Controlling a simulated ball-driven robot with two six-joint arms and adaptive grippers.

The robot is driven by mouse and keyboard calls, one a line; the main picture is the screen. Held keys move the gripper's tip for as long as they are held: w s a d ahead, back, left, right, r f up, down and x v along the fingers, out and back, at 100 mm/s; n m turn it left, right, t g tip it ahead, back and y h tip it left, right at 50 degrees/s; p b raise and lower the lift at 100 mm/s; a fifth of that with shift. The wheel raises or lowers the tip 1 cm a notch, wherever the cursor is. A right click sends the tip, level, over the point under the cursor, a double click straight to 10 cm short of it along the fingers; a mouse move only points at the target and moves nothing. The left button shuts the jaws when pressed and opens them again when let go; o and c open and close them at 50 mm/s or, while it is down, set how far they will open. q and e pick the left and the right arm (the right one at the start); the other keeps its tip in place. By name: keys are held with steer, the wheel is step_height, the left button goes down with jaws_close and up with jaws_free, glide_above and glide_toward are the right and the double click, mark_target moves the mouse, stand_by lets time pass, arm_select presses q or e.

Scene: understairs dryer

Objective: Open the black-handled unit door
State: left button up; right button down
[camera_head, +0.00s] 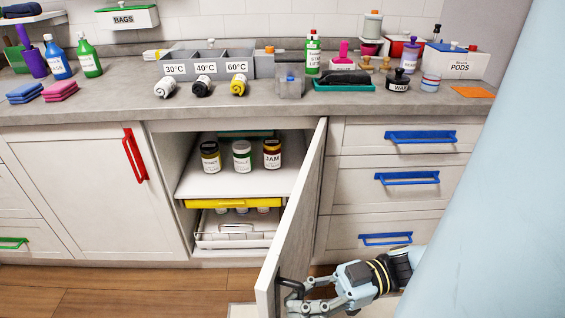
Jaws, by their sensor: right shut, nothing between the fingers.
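The unit door (302,215) stands swung well out from the cabinet, hinged at the right side of the opening. Its edge and outer face show. A dark piece (288,284) low on its outer face, near the free edge, looks like the black handle, partly hidden by my gripper. My right gripper (298,302) is shut with nothing between its fingers. It is at the outer side of the door, close beside that dark piece; I cannot tell whether they touch. My left gripper is out of view.
Inside the open unit, jars (242,156) stand on a shelf above a yellow-fronted shelf (232,203) and a white tray (235,241). A red-handled door (88,195) is at left, blue-handled drawers (395,140) at right. The counter (130,108) is crowded.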

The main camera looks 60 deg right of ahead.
steer(key=s+d+n+g+y+b, duration=0.2)
steer(key=s+d+g, duration=0.1)
steer(key=s, duration=0.6)
steer(key=shift+d, duration=0.8)
steer(key=c, duration=2)
jaws_free()
steer(key=o, duration=0.6)
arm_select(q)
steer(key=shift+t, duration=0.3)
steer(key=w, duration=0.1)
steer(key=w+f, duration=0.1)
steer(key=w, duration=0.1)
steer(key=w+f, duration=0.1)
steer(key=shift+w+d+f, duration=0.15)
arm_select(e)
steer(key=v, duration=1.2)
steer(key=shift+f, duration=0.1)
